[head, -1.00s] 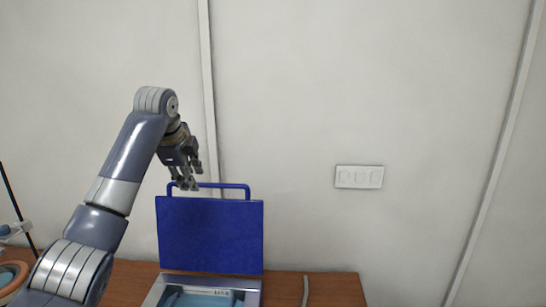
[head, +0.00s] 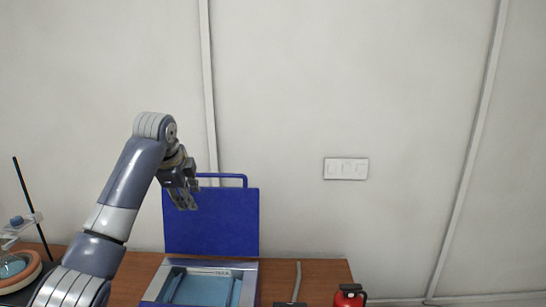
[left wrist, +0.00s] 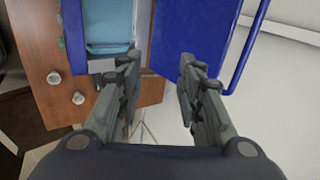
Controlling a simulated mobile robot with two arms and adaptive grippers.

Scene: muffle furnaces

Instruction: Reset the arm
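My left gripper (head: 183,190) is in front of the raised blue lid (head: 210,222) of the muffle furnace, at its upper left in the head view. In the left wrist view the two fingers of my left gripper (left wrist: 158,85) are apart with nothing between them. The lid (left wrist: 195,30) stands open, with its blue bar handle (head: 225,177) along the top edge. The furnace body (head: 245,268) shows a light blue chamber inside. My right gripper is not in view.
A wooden bench (head: 320,272) carries the furnace. A stand with a clamp and a round orange-rimmed vessel (head: 22,268) is at the left. A red extinguisher-like object (head: 349,296) is at the lower right. A switch plate (head: 346,168) is on the wall.

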